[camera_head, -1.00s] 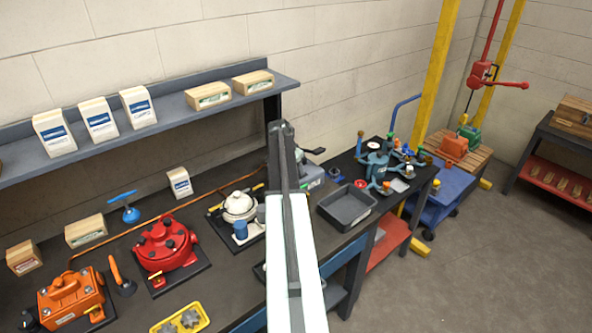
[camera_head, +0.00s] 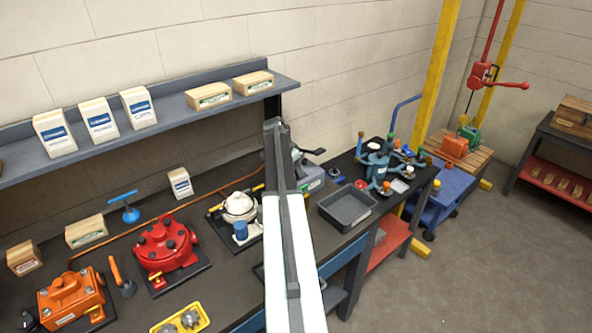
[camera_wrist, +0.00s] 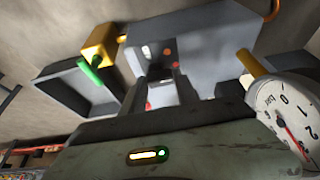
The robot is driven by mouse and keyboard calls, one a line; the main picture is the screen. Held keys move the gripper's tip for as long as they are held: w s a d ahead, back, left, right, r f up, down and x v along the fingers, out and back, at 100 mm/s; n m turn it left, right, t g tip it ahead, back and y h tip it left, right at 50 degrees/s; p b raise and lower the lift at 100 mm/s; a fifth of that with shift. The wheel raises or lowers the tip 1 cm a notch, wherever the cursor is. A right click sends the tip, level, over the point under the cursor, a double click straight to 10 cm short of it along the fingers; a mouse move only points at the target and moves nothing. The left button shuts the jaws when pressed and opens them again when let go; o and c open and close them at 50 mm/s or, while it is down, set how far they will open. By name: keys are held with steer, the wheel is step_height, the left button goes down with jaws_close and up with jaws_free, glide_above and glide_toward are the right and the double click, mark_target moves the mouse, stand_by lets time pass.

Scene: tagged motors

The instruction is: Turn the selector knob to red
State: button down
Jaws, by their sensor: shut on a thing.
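In the wrist view my gripper (camera_wrist: 160,70) has its two dark fingers against the face of a blue-grey box (camera_wrist: 222,60). The fingers are shut on what seems to be the selector knob. The knob is mostly hidden between them, and I cannot read where it points. Small red marks show on the box face around the fingers. In the head view the grey box (camera_head: 312,179) stands on the bench just right of my arm, which hides part of it. The gripper is not clear there.
In the wrist view a round dial gauge (camera_wrist: 285,120) is close on the right. A yellow part with a green tip (camera_wrist: 90,72) is on the left. A dark tray (camera_head: 347,207) lies beside the box on the bench. A teal motor (camera_head: 380,170) stands farther right.

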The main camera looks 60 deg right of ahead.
steer(key=c, duration=0.9)
jaws_free()
steer(key=p+v, duration=0.7)
steer(key=v, duration=0.1)
steer(key=shift+f, duration=0.1)
